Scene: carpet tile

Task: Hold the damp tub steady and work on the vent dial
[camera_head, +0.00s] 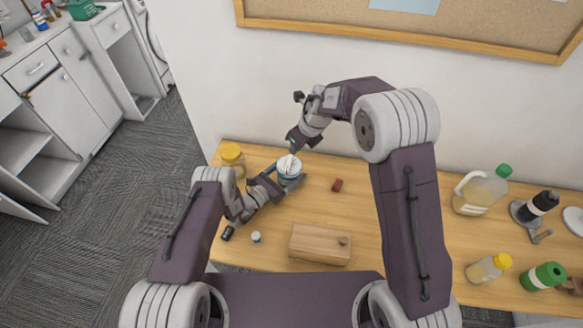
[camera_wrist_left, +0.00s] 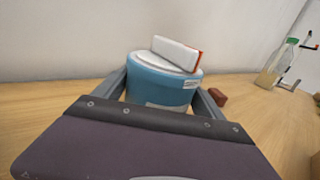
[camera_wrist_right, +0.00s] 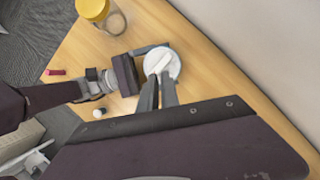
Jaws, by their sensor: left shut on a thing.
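The damp tub (camera_head: 289,177) is a blue round tub with a white lid near the back left of the table. It also shows in the left wrist view (camera_wrist_left: 160,88). The vent dial (camera_wrist_left: 178,53) is a raised white bar with an orange-red edge across the lid. It shows from above in the right wrist view (camera_wrist_right: 158,62). My left gripper (camera_head: 281,180) is shut around the tub's sides; the tub stands upright. My right gripper (camera_wrist_right: 160,75) points down at the dial from above, a narrow gap between its fingers. The left wrist view shows no finger on the dial.
A yellow-lidded jar (camera_head: 232,153) stands left of the tub. A small dark red block (camera_head: 337,185) lies to its right. A wooden box (camera_head: 320,246) and a small white-topped item (camera_head: 255,237) are nearer. A green-capped jug (camera_head: 480,190) and bottles stand far right. The wall is close behind.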

